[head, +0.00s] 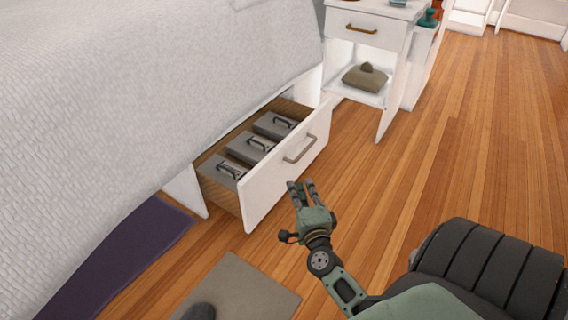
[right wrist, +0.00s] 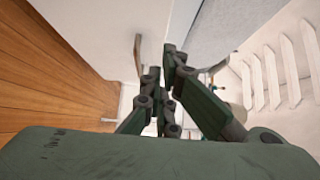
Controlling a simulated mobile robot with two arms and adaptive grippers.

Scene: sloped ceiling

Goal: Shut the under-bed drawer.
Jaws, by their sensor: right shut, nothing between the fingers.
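The under-bed drawer (head: 289,172) is pulled out from under the bed, with a white front and a metal bar handle (head: 300,149). Several grey boxes with handles (head: 248,148) lie inside it. My right gripper (head: 301,187) is shut and empty, just in front of the drawer front, below and near the handle. I cannot tell if it touches the front. In the right wrist view the gripper (right wrist: 165,80) shows close up, with the white drawer front (right wrist: 98,38) and the handle (right wrist: 138,55) to its left. My left gripper is not in view.
The bed (head: 150,90) with a pale quilt fills the left. A white nightstand (head: 362,30) with an open lower door (head: 396,85) stands beyond the drawer. A purple rug (head: 130,255) and a beige mat (head: 243,290) lie on the floor. The wooden floor at right is clear.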

